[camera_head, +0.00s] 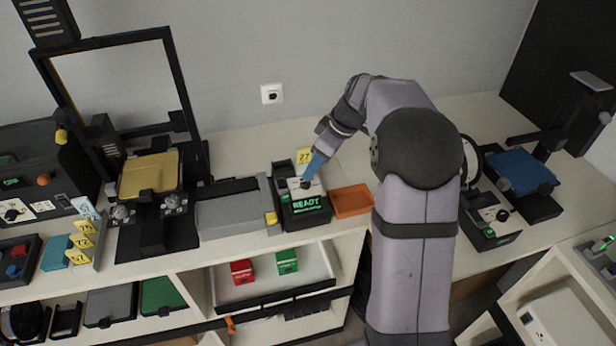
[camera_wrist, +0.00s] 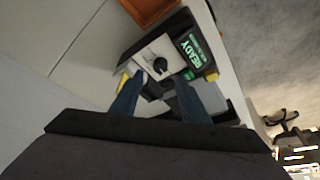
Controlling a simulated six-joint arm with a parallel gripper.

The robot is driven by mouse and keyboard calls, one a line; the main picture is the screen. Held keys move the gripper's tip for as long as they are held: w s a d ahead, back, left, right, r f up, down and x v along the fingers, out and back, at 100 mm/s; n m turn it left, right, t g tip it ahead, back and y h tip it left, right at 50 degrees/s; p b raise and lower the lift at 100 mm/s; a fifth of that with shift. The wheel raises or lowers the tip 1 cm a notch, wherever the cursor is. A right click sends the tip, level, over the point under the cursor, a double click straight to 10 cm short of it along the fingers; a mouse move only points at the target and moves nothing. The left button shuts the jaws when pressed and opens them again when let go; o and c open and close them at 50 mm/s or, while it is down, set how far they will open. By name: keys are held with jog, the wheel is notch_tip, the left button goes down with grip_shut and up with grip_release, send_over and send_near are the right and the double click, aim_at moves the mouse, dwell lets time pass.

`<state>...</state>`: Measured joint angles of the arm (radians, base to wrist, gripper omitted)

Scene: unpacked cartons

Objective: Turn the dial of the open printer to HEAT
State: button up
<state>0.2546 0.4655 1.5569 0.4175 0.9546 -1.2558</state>
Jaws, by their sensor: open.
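The open-frame printer (camera_head: 150,177) with a gold bed stands on the left part of the bench. To its right is a control box (camera_head: 303,205) with a white panel, a black dial (camera_head: 304,183) and a green screen reading READY. The dial also shows in the wrist view (camera_wrist: 161,65); its label text is too small to read. My gripper (camera_head: 308,175) is at the control box, close to the dial. In the wrist view my gripper (camera_wrist: 154,84) has its blue fingers apart, with the dial just beyond the tips and nothing held. Whether they touch the box I cannot tell.
An orange tray (camera_head: 351,201) lies right of the control box. A second printer with a blue bed (camera_head: 524,170) and its own dial box (camera_head: 490,216) stand right of my arm. A closed printer (camera_head: 38,178) is far left. Yellow number cards (camera_head: 83,241) stand near the front edge.

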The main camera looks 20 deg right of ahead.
aim_at(305, 184)
jog(key=shift+p+x, duration=0.95)
jog(key=shift+x, duration=2.25)
grip_shut()
